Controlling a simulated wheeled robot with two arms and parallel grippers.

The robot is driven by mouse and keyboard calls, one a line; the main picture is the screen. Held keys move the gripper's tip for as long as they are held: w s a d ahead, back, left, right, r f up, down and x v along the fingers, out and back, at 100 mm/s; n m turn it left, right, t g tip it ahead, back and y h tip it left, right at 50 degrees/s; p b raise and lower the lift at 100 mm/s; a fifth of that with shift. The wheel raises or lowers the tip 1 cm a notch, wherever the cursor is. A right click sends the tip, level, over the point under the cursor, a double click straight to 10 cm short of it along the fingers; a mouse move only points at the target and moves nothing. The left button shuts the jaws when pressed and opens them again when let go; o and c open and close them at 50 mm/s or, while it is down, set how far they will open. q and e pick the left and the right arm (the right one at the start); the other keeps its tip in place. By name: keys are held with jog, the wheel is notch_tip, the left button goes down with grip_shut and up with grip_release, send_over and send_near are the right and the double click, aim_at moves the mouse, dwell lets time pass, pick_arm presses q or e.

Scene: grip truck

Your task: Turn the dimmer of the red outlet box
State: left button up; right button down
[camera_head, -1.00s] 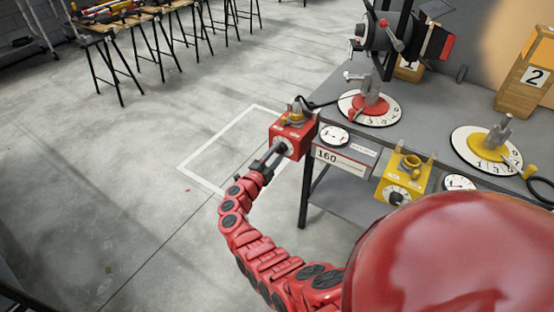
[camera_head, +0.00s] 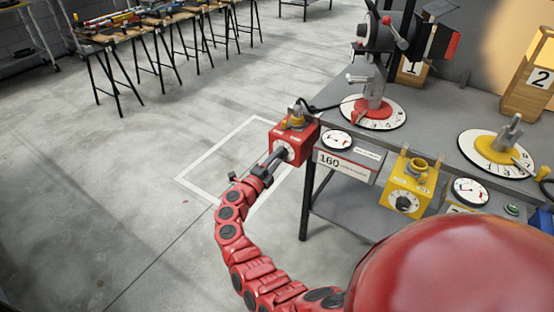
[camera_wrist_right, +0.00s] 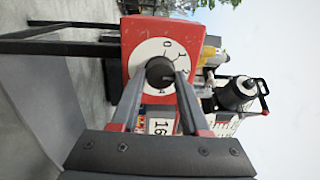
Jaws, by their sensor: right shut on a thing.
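The red outlet box (camera_head: 303,145) is fixed at the near left corner of the grey workbench (camera_head: 430,100). Its front has a white dial with a dark dimmer knob (camera_wrist_right: 161,71), which shows best in the right wrist view. My right gripper (camera_head: 276,157) reaches the box front from below left, and its two fingers (camera_wrist_right: 157,82) are shut on the knob's sides. The fingers hide part of the dial in the head view. The knob's exact setting is hard to read. My left gripper is not in view.
A gauge (camera_head: 337,142) and a label reading 160 (camera_head: 345,165) sit right of the red box. A yellow outlet box (camera_head: 408,187) is further right on the bench front. A black cable and a lamp (camera_head: 385,35) are above.

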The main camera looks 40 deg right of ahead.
jog(key=shift+c, duration=2)
grip_release()
jog(key=shift+a, duration=0.15)
jog(key=r+v, duration=0.1)
jog(key=v, duration=1.6)
jog(key=shift+f, duration=0.4)
jog(key=shift+s, duration=0.1)
